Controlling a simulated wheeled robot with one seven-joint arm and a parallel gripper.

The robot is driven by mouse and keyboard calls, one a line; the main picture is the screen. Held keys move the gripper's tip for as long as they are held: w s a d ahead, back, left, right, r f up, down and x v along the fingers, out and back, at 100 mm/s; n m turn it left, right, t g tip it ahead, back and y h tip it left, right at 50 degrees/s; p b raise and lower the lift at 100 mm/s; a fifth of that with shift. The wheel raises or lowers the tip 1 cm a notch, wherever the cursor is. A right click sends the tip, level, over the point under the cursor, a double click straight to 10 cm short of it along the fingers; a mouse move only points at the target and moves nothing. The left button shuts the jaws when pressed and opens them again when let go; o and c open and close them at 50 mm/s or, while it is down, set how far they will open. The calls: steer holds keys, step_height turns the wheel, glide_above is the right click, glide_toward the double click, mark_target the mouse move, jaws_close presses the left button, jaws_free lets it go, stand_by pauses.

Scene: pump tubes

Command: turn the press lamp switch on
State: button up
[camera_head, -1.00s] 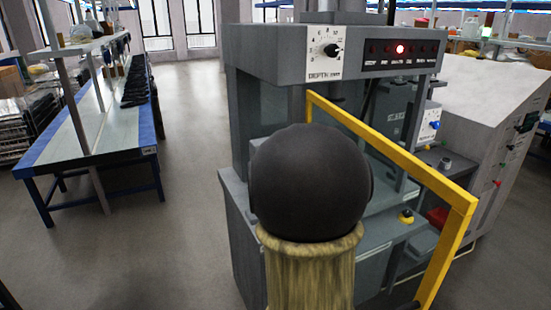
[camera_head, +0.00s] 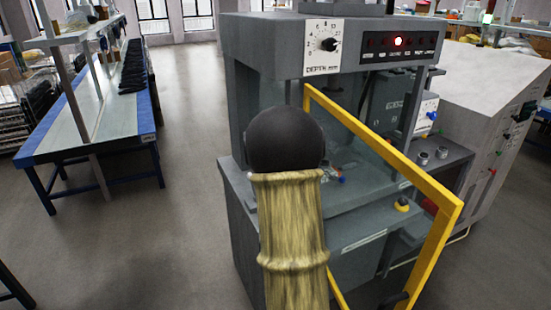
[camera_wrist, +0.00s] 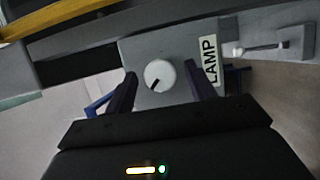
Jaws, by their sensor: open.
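In the wrist view a round white knob (camera_wrist: 160,74) with a short dark mark at its lower left sits on a grey box. A white LAMP label (camera_wrist: 209,60) is just right of it, its letters turned sideways. My gripper (camera_wrist: 161,84) is open, with one dark finger on each side of the knob. I cannot tell whether either finger touches it. In the head view the grey press (camera_head: 263,48) stands in the centre, and my own arm hides the gripper and the lamp knob.
A small lever (camera_wrist: 262,48) lies right of the label. A yellow guard frame (camera_head: 385,148) crosses the press front. A depth dial (camera_head: 329,44) and a panel with a lit red light (camera_head: 398,41) are on top. Open floor separates the press from a workbench (camera_head: 150,113) at left.

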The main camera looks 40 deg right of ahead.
steer(key=c, duration=1)
steer(key=shift+o, duration=0.2)
steer(key=shift+m, duration=0.5)
steer(key=m+y+p, duration=0.2)
steer(key=m+p, duration=0.1)
steer(key=m, duration=0.1)
steer(key=m+g+y+p, duration=0.1)
steer(key=m+y+p, duration=0.2)
steer(key=m+p, duration=0.1)
steer(key=m+y+p, duration=0.2)
steer(key=m+p, duration=0.2)
steer(key=shift+d+r+g, duration=0.3)
steer(key=shift+d+r, duration=0.05)
steer(key=shift+f+m+y, duration=0.1)
steer(key=shift+m+y, duration=0.2)
